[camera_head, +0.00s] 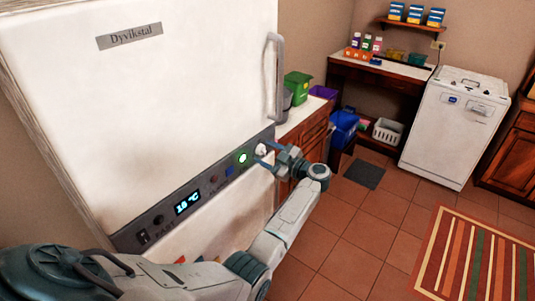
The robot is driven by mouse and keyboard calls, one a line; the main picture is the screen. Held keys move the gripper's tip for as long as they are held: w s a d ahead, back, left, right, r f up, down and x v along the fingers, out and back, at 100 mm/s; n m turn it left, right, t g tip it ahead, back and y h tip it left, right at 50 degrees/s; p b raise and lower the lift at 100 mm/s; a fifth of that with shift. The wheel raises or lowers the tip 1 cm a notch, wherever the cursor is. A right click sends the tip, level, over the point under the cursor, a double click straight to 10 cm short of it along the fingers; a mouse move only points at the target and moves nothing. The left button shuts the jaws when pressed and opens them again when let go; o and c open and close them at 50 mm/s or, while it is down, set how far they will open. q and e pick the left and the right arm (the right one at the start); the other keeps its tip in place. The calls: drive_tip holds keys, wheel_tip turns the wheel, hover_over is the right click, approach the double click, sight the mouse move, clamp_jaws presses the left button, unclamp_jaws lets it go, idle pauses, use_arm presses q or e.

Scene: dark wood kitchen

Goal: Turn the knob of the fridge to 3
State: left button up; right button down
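The white fridge (190,80) fills the left of the head view, with a grey control panel (200,198) across its front. A small white knob (261,149) sits at the panel's right end. My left gripper (263,155) is at this knob, its fingers spread apart and pointing left toward the panel. The knob appears near or between the fingertips; I cannot tell whether they touch it. Any number marks at the knob are too small to read. A lit display (188,203) seems to read 18 °C. My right gripper is not in view.
The panel also holds a green-lit button (243,157), a blue button (230,171) and a dark switch (143,237). The fridge handle (275,78) stands out above the knob. A wooden cabinet (306,150) is behind my gripper.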

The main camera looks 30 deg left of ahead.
use_arm(q)
drive_tip(key=shift+d+f+b, duration=0.15)
drive_tip(key=shift+d+b, duration=0.2)
drive_tip(key=shift+d, duration=0.15)
drive_tip(key=d+b, duration=0.4)
drive_tip(key=d, duration=0.5)
drive_tip(key=shift+s+d, duration=0.4)
drive_tip(key=shift+s, duration=0.05)
